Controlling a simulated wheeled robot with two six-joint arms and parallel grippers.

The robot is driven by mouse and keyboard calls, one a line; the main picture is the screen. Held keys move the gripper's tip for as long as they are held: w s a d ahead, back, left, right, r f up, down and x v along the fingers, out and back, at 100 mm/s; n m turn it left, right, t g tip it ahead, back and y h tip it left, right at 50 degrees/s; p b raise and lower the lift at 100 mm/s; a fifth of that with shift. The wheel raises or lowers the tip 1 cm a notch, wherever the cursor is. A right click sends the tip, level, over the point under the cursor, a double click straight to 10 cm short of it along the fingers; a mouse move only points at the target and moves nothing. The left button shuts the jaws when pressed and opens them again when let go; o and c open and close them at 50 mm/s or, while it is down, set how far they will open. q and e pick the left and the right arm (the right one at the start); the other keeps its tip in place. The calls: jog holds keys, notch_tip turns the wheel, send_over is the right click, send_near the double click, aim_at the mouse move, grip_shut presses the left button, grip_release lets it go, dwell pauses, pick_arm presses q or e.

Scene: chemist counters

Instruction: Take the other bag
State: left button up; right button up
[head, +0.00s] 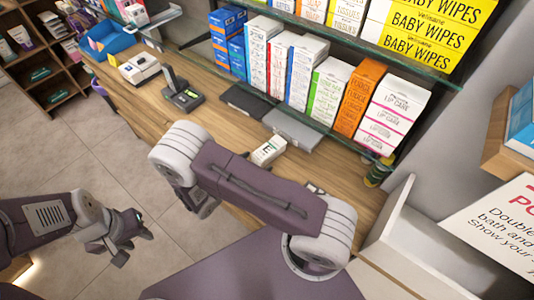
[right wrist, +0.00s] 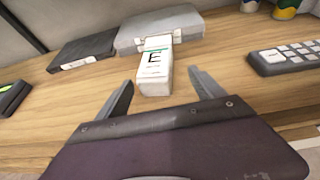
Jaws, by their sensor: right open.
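A small white bag or packet marked with a large E and a green stripe (right wrist: 154,66) lies on the wooden counter (right wrist: 230,43); it also shows in the head view (head: 268,151), just beyond my right arm. My right gripper (right wrist: 160,79) is open, with one finger to each side of the packet's near end and a visible gap on both sides. In the head view its fingers are hidden by my arm. My left gripper (head: 126,238) hangs over the floor at the left, away from the counter; whether its fingers are parted is unclear. No second bag is clearly visible.
A grey flat device (head: 292,129) and a dark one (head: 243,102) lie just behind the packet. A keypad (right wrist: 285,57) lies right of my gripper. A card terminal (head: 183,96) stands further left.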

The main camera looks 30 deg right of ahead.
aim_at(264, 155)
jog(key=shift+w+d+f, duration=0.15)
jog(key=shift+d, duration=0.1)
jog(key=x, duration=0.1)
jog(key=p+x, duration=0.1)
jog(key=x, duration=0.3)
jog(key=shift+d+r+p, duration=0.25)
jog(key=shift+r+p, duration=0.05)
jog(key=shift+p, duration=0.05)
jog(key=shift+w+d+f, duration=0.1)
jog(key=shift+w+d, duration=0.05)
jog(key=c, duration=1.6)
